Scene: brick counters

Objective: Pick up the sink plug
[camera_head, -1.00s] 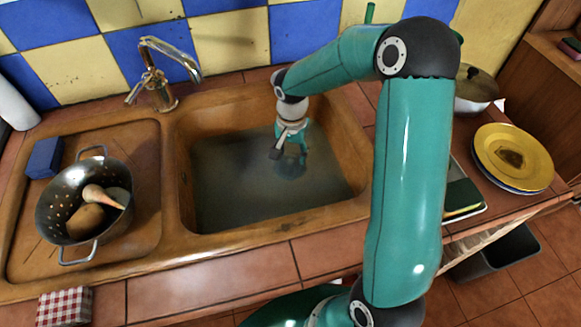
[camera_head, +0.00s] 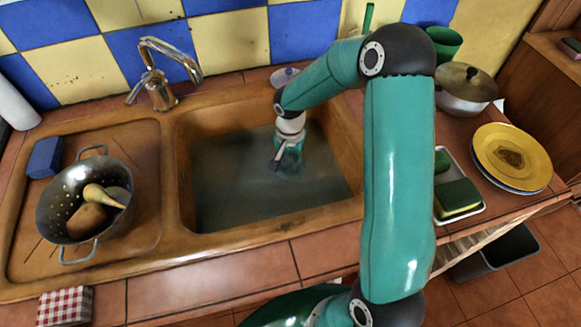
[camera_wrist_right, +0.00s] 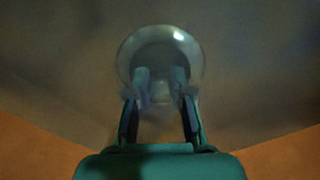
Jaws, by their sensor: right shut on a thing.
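The sink plug (camera_wrist_right: 160,36) shows in the right wrist view as a pale round disc with a shiny rim, just beyond my fingertips. My right gripper (camera_wrist_right: 160,88) is shut on it, with one finger on each side of its middle. In the head view my right gripper (camera_head: 283,160) is down in the murky water of the brown sink (camera_head: 222,220), and the plug cannot be made out there. The water blurs the fingertips, and I cannot tell whether the plug touches the basin floor. My left gripper is not in view.
A metal tap (camera_head: 158,85) stands behind the sink. A colander (camera_head: 62,205) with vegetables sits on the left drainer beside a blue box (camera_head: 45,157). To the right are a sponge (camera_head: 458,196), stacked plates (camera_head: 510,158) and a lidded pot (camera_head: 464,90).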

